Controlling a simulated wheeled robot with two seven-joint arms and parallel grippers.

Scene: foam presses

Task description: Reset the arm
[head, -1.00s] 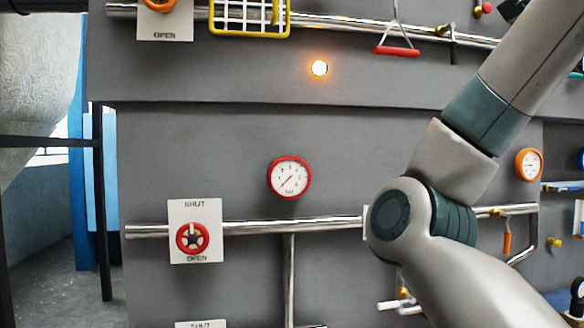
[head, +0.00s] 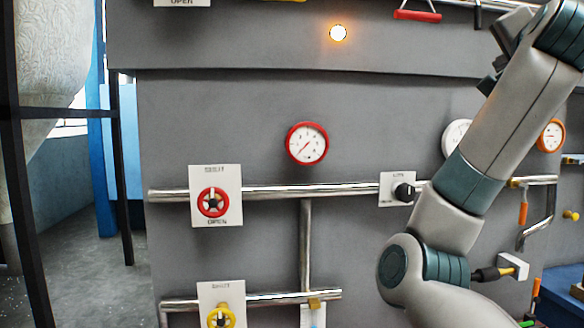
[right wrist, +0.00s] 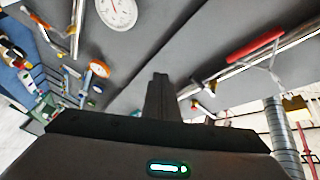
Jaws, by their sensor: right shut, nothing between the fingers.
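My right arm (head: 495,135) rises on the right of the head view, its elbow low and its forearm slanting up to the right, in front of the grey panel (head: 260,110). My right gripper (head: 497,62) shows only in part as dark pieces behind the forearm near the upper right. In the right wrist view its dark fingers (right wrist: 159,96) are together, shut and empty, with the panel behind them. The fingers seem clear of the fittings. My left gripper is not in view.
The panel carries a red valve wheel (head: 213,202), a yellow wheel (head: 221,317), a red-rimmed gauge (head: 307,143), a lit lamp (head: 338,33), a black knob (head: 404,192) and steel pipes (head: 290,190). The arm partly covers a white gauge (head: 455,137).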

